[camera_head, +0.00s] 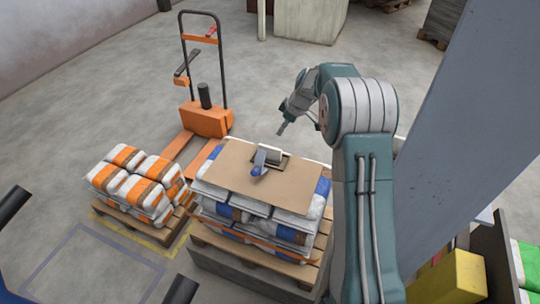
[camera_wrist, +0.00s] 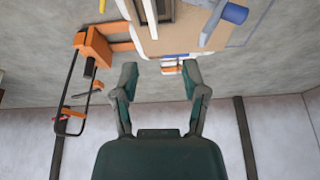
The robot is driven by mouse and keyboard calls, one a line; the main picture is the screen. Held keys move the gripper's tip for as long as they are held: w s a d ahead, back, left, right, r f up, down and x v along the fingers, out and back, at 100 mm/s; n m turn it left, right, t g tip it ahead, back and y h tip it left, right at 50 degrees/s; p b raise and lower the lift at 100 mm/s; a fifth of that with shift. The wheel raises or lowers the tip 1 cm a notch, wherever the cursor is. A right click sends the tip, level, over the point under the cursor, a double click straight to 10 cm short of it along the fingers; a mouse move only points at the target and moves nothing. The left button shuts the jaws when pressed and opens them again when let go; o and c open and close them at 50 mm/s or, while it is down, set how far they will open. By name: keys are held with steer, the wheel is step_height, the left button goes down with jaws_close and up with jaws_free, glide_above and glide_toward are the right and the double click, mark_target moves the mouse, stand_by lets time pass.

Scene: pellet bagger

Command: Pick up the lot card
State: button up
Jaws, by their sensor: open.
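I cannot pick out the lot card with certainty in either view. A brown cardboard sheet (camera_head: 225,175) lies on top of a stack of bags. On it sit a small pale item with a dark-edged frame (camera_head: 285,160) and a blue-ended piece (camera_head: 259,160); the dark frame (camera_wrist: 165,12) and the blue cylinder (camera_wrist: 235,13) also show at the top of the wrist view. My gripper (camera_head: 282,131) hangs by the far edge of the sheet, apart from these items. In the wrist view my gripper (camera_wrist: 159,80) has its fingers spread with nothing between them.
The bag stack rests on a wooden pallet (camera_head: 255,268). An orange pallet truck (camera_head: 208,121) stands behind it. A lower pile of orange-banded bags (camera_head: 135,185) is at left. A grey panel (camera_head: 460,130) and a yellow box (camera_head: 458,278) are at right. Open floor lies behind.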

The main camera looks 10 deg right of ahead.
glide_toward(271, 147)
steer(key=f, duration=0.1)
steer(key=shift+n, duration=0.4)
steer(key=x, duration=0.4)
steer(key=shift+d+f, duration=0.25)
steer(key=shift+d, duration=0.05)
steer(key=x, duration=0.2)
steer(key=a+x, duration=0.1)
steer(key=x, duration=0.1)
steer(key=shift+w+a+f, duration=0.15)
steer(key=shift+w+f, duration=0.05)
steer(key=shift+w+a+f, duration=0.15)
steer(key=shift+a+f, duration=0.05)
steer(key=shift+f, duration=0.35)
jaws_close()
